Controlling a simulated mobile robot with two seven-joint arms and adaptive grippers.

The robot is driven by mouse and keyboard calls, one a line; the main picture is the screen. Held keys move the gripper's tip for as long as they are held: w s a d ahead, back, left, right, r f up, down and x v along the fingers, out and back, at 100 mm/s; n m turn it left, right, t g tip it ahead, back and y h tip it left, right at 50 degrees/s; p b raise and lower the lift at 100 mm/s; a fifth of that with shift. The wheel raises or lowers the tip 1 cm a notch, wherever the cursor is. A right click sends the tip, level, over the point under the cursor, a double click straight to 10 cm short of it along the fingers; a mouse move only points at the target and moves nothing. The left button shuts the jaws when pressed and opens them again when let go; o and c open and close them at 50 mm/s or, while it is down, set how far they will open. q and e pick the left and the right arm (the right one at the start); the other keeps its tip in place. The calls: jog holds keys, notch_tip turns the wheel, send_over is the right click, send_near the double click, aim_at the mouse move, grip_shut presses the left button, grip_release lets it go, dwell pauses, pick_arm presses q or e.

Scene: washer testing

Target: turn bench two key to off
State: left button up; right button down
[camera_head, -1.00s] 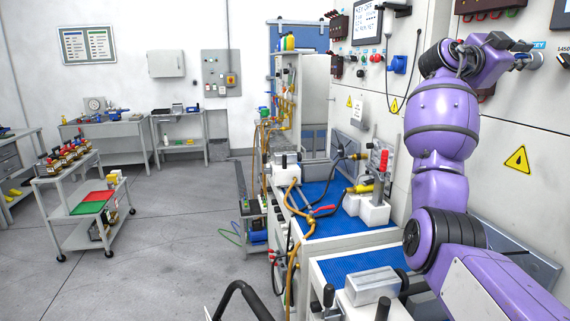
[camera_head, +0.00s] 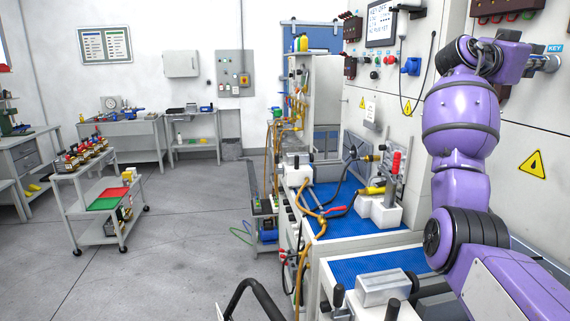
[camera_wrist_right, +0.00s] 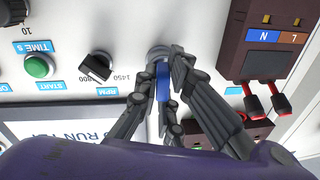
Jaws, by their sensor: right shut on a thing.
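My right gripper (camera_head: 538,63) is at the wall panel at the far right of the head view, beside a small blue KEY label (camera_head: 555,48). In the right wrist view my right gripper (camera_wrist_right: 165,84) has its dark fingers closed around a blue key (camera_wrist_right: 163,82). The key sits in a round metal lock (camera_wrist_right: 158,53) on the white panel. The fingers cover much of the lock, so I cannot tell the key's angle well. My left gripper is not in view.
In the wrist view, a black RPM knob (camera_wrist_right: 97,66), a green START button (camera_wrist_right: 39,67) and a brown terminal box (camera_wrist_right: 268,42) with red plugs flank the key. The head view shows a blue-matted bench (camera_head: 350,270) below and open floor (camera_head: 190,230) at left.

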jog(key=c, duration=1.8)
grip_release()
jog(key=shift+w+a+r, duration=0.15)
